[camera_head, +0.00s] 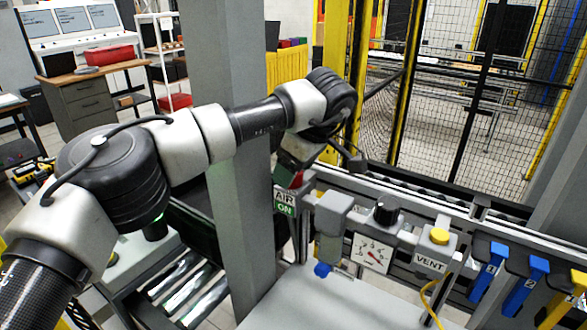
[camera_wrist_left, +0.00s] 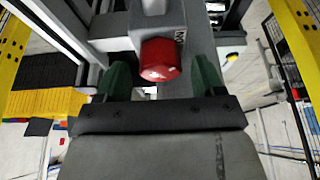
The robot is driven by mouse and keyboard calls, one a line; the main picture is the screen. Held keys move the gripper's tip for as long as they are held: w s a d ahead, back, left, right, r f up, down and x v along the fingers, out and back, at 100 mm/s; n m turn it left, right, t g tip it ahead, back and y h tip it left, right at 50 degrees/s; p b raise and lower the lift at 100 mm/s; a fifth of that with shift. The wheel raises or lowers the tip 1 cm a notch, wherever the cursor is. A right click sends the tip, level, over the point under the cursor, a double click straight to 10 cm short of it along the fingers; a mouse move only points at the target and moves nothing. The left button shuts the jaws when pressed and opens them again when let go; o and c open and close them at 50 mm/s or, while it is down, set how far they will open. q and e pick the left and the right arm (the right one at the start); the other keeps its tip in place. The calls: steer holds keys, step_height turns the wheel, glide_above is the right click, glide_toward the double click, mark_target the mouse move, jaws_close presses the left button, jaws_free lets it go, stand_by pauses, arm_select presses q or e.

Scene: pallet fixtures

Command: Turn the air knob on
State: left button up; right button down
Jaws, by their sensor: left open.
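The red air knob (camera_wrist_left: 159,60) sits on a grey fitting in the left wrist view, between the two green fingers of my left gripper (camera_wrist_left: 162,76). A gap shows on each side of the knob, so the fingers appear apart from it. In the head view a small part of the red knob (camera_head: 297,180) shows beside my left gripper (camera_head: 290,173), mostly hidden by the gripper. An "AIR ON" label (camera_head: 285,203), with ON on green, is just below. My right gripper is not in view.
A grey filter unit (camera_head: 332,215), a pressure gauge (camera_head: 371,253), a black knob (camera_head: 386,210) and a yellow VENT button (camera_head: 439,236) line the rail to the right. Blue clamps (camera_head: 488,270) are farther right. A grey column (camera_head: 235,130) stands close behind my left arm.

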arm_select(q)
steer(key=b+v, duration=0.1)
steer(key=v, duration=0.9)
steer(key=shift+s+d, duration=0.1)
